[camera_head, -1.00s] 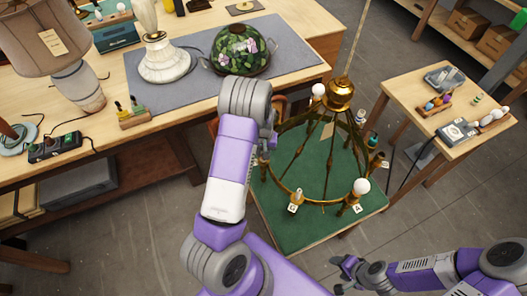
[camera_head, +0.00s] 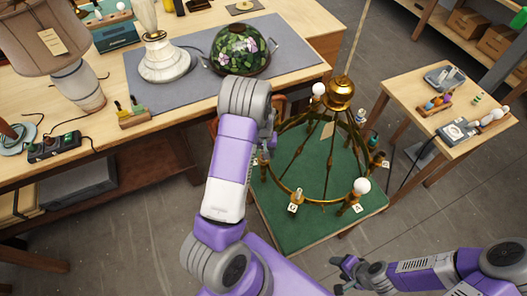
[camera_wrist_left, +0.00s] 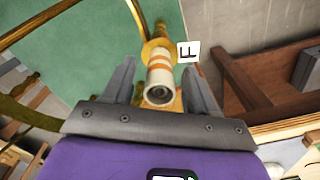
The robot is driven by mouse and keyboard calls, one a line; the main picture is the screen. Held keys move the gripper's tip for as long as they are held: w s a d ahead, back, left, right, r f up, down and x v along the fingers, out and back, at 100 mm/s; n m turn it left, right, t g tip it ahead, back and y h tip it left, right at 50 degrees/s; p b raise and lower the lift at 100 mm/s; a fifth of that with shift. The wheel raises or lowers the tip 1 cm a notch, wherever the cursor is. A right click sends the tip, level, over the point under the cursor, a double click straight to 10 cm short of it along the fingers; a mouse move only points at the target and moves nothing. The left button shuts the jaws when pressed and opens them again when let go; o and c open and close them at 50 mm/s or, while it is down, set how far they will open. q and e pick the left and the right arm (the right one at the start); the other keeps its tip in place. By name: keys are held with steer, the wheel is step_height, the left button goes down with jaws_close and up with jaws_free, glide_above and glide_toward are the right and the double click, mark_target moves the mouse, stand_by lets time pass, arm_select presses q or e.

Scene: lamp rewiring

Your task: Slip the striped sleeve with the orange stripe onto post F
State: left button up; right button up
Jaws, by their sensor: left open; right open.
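In the left wrist view, the white striped sleeve (camera_wrist_left: 158,80) with orange stripes stands at post F, beside the tag F (camera_wrist_left: 188,52). Its open end faces the camera and its far end meets a brass cup (camera_wrist_left: 155,48). My left gripper (camera_wrist_left: 160,68) is open, with one finger on each side of the sleeve and visible gaps. In the head view my own arm hides post F and most of that gripper. The brass chandelier frame (camera_head: 341,88) stands on a green mat (camera_head: 330,235). My right gripper (camera_head: 342,273) is open and empty, low and away from the chandelier.
White bulbs stand on the ring, one at the front right (camera_head: 361,186). A side table (camera_head: 400,92) at right holds trays and small parts. The workbench (camera_head: 110,75) at left carries lamps, a floral shade (camera_head: 240,50) and a switch box (camera_head: 55,147).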

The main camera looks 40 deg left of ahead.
arm_select(q)
step_height(320, 180, up, 8)
steer(key=shift+f, duration=0.2)
steer(key=shift+s+f, duration=0.1)
stand_by(0.3)
